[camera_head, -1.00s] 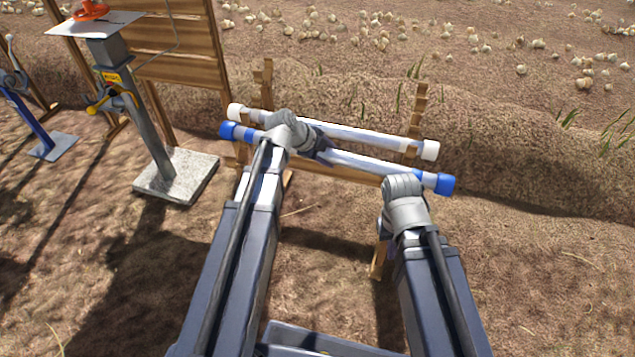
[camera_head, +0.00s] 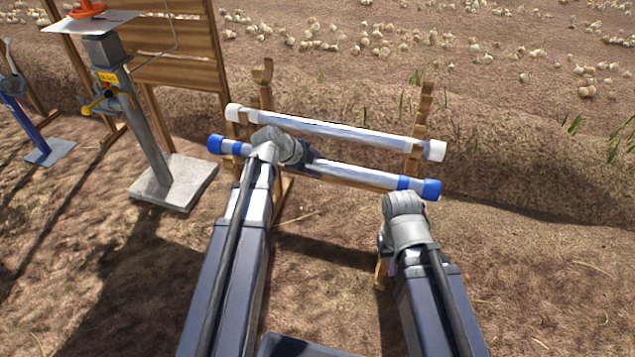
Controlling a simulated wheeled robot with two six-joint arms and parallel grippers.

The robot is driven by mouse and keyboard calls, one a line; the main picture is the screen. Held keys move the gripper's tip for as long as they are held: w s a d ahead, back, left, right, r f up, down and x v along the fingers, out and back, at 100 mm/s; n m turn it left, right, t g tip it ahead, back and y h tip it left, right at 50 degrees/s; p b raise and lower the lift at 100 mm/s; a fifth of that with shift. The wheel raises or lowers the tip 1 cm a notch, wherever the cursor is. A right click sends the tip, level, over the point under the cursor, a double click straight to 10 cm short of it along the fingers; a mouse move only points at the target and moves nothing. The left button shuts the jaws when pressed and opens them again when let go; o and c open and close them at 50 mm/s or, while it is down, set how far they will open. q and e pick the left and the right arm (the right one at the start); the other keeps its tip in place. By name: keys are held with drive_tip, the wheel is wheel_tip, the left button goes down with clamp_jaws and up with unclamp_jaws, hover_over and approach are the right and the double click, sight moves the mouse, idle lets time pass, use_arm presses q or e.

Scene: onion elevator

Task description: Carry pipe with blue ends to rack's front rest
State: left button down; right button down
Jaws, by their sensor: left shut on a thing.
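The pipe with blue ends (camera_head: 350,172) is a pale tube with blue caps and bands. My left gripper (camera_head: 303,160) is shut on it left of its middle and holds it on the near side of the rack. The wooden rack (camera_head: 424,115) has two notched uprights, partly hidden by the pipes and my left arm. The blue-ended pipe slopes down to the right in the picture. I cannot tell whether it touches the front rest. My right gripper (camera_head: 404,205) is below the pipe's right end, its fingers hidden behind its wrist.
A pipe with white ends (camera_head: 340,130) lies across the rack, behind the blue-ended one. A grey post with a yellow handle (camera_head: 108,97) stands on a concrete slab (camera_head: 180,182) at left, near a wooden panel (camera_head: 180,50). Bare soil lies to the right.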

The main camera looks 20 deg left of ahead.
use_arm(q)
wheel_tip(320, 180, down, 4)
drive_tip(key=b, duration=0.3)
drive_tip(key=shift+r, duration=0.15)
drive_tip(key=shift+b, duration=0.3)
drive_tip(key=shift+f+b, duration=0.3)
drive_tip(key=shift+f, duration=0.05)
drive_tip(key=shift+c, duration=1.4)
unclamp_jaws()
